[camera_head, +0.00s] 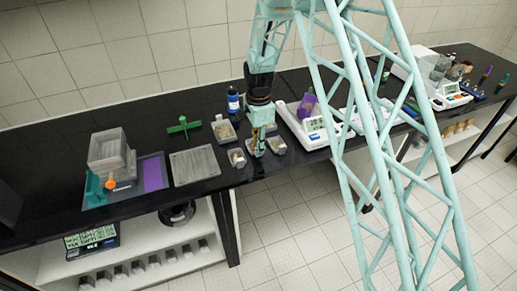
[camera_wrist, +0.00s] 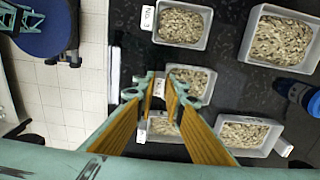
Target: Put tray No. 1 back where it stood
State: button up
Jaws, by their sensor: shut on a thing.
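My gripper (camera_wrist: 158,92) points down over the black bench in the wrist view, its fingertips at the labelled edge of a small pale tray (camera_wrist: 196,77) of grey-brown grains. It is shut on this tray, whose number I cannot read; the fingers partly cover it. Another small tray (camera_wrist: 165,123) shows between and below the fingers, and a third labelled tray (camera_wrist: 180,24) lies above. In the head view my gripper (camera_head: 256,149) is low at the bench front, between a small tray (camera_head: 237,157) on the left and another (camera_head: 277,145) on the right.
Larger grain trays (camera_wrist: 279,42) and (camera_wrist: 246,134) lie to the right in the wrist view. A blue bottle (camera_head: 233,101) stands behind the gripper in the head view. A balance (camera_head: 313,124) stands to the right, a grey flat tray (camera_head: 195,166) to the left.

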jog(key=shift+f, duration=0.2)
jog(key=shift+f, duration=0.2)
jog(key=o, duration=0.7)
jog(key=shift+c, duration=0.2)
jog(key=shift+r, duration=0.2)
notch_tip(320, 180, up, 12)
dwell(0.6)
dwell(0.5)
